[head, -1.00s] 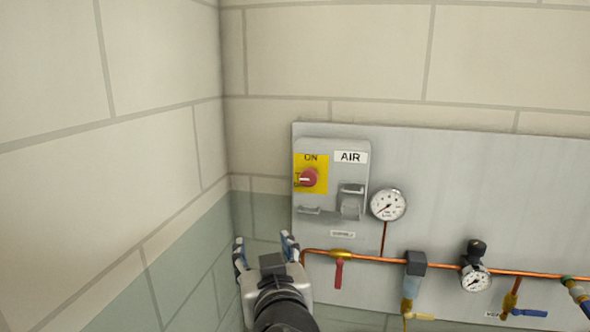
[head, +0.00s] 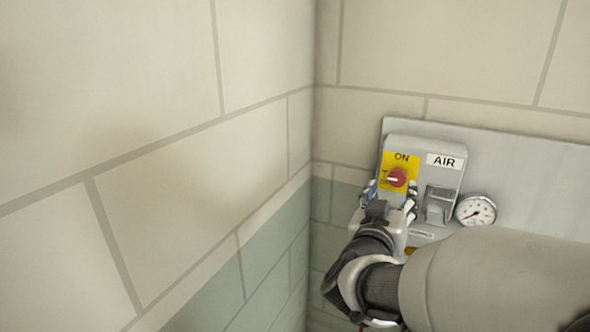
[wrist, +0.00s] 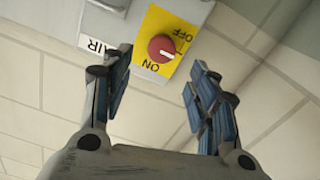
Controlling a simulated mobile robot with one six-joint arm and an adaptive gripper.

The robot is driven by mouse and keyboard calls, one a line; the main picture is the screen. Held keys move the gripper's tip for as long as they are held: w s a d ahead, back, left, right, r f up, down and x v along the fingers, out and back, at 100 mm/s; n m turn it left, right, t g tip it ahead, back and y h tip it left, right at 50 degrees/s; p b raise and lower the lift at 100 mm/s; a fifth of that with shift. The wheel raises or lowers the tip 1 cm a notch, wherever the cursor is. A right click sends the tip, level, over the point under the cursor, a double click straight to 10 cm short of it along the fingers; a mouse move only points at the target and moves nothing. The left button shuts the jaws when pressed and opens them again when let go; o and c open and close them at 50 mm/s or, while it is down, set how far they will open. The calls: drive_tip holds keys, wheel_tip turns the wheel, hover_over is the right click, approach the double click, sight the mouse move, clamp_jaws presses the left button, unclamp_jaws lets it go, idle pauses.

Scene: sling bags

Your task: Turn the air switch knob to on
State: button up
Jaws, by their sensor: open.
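The air switch knob (head: 397,177) is red and round, on a yellow plate (head: 402,160) of a grey switch box (head: 427,150). My gripper (head: 391,193) is open and empty just in front of the box. In the wrist view its blue-padded fingers (wrist: 159,62) stand to either side of the knob, which looks just beyond the tips. I see no contact.
The box is on a grey wall panel (head: 510,160) beside a tiled wall corner. A grey latch (head: 438,205), an AIR label (head: 446,161) and a pressure gauge (head: 476,210) are to the knob's right. My arm covers the lower panel.

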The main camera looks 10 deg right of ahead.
sight(397, 178)
drive_tip(key=x, duration=0.8)
drive_tip(key=shift+w, duration=0.15)
drive_tip(key=c, duration=1.1)
